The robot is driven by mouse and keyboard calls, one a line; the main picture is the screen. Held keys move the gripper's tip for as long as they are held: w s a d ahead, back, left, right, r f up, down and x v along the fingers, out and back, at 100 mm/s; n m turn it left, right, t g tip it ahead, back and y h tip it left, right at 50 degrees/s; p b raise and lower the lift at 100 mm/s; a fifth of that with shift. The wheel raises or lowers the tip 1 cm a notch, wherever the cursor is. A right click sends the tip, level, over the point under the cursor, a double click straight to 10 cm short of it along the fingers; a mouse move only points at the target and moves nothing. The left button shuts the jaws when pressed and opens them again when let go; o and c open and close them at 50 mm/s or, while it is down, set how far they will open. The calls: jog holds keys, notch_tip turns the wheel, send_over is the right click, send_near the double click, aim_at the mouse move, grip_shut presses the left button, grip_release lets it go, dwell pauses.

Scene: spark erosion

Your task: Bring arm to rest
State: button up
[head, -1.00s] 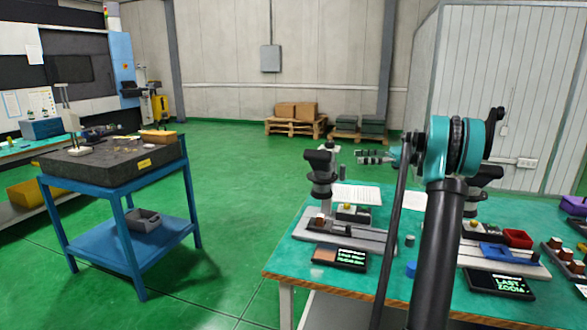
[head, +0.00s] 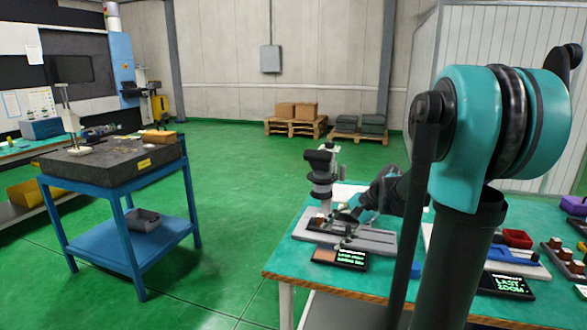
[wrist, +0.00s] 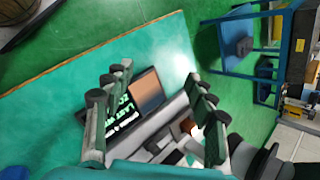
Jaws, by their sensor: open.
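My gripper (head: 345,222) hangs over the left measuring stand on the green-topped table in the head view. In the wrist view my gripper's two fingers (wrist: 150,90) are spread apart, with nothing held between them. Below and between them lie a black display (wrist: 124,125) with green text and a brown square pad (wrist: 146,92). The same display shows in the head view (head: 352,259) at the front of the stand. My arm comes down from the upper right and partly hides the stand. I cannot tell if the fingers touch anything.
The left stand's microscope-like column (head: 321,175) rises close beside my gripper. A red bin (head: 517,238) and a second display (head: 505,284) lie to the right on the table (head: 300,271). A blue cart (head: 165,240) stands left, with open green floor between.

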jog(key=s+d+f+n+h, duration=0.2)
jog(key=s+f+n, duration=0.1)
jog(key=s, duration=0.3)
jog(key=s+d+f+n+t+h, duration=0.1)
jog(key=s+d+f+n+h, duration=0.1)
jog(key=s+f, duration=0.3)
jog(key=s+d+f+n+t+h, duration=0.1)
jog(key=s+d+f+n+h, duration=0.1)
jog(key=s, duration=0.6)
notch_tip(320, 180, down, 2)
jog(key=n+h, duration=0.1)
jog(key=n, duration=0.1)
jog(key=shift+d+f+n, duration=0.15)
jog(key=shift+f+n, duration=0.05)
jog(key=shift+n, duration=0.2)
jog(key=shift+w, duration=0.15)
